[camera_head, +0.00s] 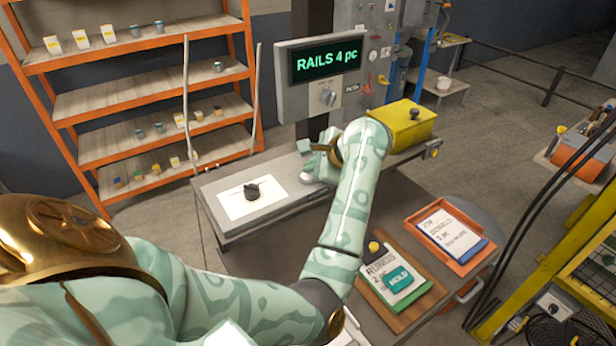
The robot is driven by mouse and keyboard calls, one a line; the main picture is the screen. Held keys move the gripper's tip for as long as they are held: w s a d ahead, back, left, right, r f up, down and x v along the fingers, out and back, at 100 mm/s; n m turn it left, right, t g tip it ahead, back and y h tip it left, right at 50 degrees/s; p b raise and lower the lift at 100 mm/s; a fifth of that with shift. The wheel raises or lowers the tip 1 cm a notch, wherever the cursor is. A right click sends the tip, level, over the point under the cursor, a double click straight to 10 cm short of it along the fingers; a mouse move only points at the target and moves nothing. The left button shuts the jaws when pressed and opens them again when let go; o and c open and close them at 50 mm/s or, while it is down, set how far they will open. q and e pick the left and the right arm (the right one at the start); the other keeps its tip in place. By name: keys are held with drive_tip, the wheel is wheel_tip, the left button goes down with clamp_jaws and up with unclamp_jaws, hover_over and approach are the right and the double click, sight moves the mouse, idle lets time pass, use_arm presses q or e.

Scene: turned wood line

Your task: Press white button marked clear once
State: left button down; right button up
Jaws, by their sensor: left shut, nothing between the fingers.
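My left arm reaches in from the left, bends at the lower middle and runs up to the bench. My left gripper (308,172) is shut and empty at the right end of a grey control box (275,208), close over its top. The box carries a white plate (232,206) with a black knob (252,192). I cannot make out a white button marked clear; the hand and wrist cover that end of the box. Whether the fingertips touch anything there cannot be told. My right gripper is not in view.
A display (325,64) reads "RAILS 4 pc" behind the hand. A yellow box (403,127) stands right of my wrist. An orange shelf (150,75) stands back left.

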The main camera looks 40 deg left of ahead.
sight(311, 177)
use_arm(q)
drive_tip(key=shift+f+b, duration=0.4)
drive_tip(key=shift+b, duration=0.15)
idle(0.7)
drive_tip(key=shift+r, duration=0.15)
drive_tip(key=shift+r+p, duration=0.35)
drive_tip(key=shift+r, duration=0.3)
drive_tip(key=shift+r, duration=0.1)
drive_tip(key=shift+r+p, duration=1.4)
drive_tip(key=shift+r, duration=1.1)
drive_tip(key=shift+f, duration=0.15)
